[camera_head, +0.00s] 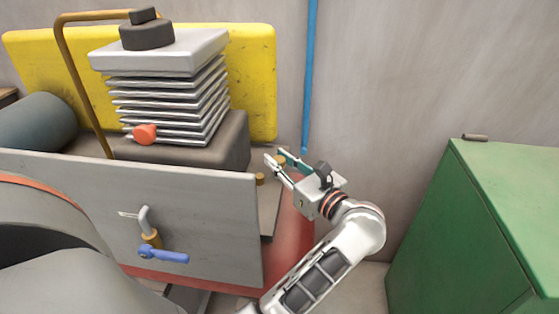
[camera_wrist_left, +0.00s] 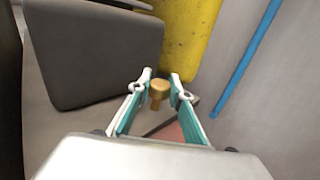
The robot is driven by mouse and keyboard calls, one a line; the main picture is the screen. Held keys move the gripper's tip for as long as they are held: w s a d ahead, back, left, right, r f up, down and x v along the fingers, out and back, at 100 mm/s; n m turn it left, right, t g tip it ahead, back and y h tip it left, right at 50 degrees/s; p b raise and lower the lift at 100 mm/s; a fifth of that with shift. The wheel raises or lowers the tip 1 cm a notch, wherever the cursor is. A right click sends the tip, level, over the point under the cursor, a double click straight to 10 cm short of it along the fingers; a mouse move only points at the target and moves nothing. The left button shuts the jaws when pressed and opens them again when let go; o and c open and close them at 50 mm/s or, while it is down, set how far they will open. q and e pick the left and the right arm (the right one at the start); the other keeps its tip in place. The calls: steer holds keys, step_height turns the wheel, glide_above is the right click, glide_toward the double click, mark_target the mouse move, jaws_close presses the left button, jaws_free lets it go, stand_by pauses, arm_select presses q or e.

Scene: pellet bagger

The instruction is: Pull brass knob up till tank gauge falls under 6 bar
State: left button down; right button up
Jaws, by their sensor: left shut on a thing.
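My left gripper (camera_head: 276,156) reaches in behind the right end of the grey panel, beside the compressor. In the left wrist view the fingertips (camera_wrist_left: 160,82) are on either side of the brass knob (camera_wrist_left: 160,90), shut on it. The knob has a round, wide top and a narrower stem below. In the head view only a small bit of brass shows between the fingers, partly hidden by them. The tank gauge cannot be made out in either view. My right gripper is not in view.
The finned compressor (camera_head: 170,93) on its dark block stands left of the gripper, before a yellow guard (camera_head: 255,75). A blue pipe (camera_head: 310,70) runs down the wall. A blue-handled valve (camera_head: 163,255) is on the grey panel (camera_head: 215,205). A green cabinet (camera_head: 470,230) stands right.

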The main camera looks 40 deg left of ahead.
mark_target(279, 159)
arm_select(q)
steer(key=shift+r, duration=0.5)
steer(key=c, duration=1.8)
jaws_free()
steer(key=shift+o, duration=0.2)
steer(key=shift+f, duration=0.15)
step_height(279, 159, up, 10)
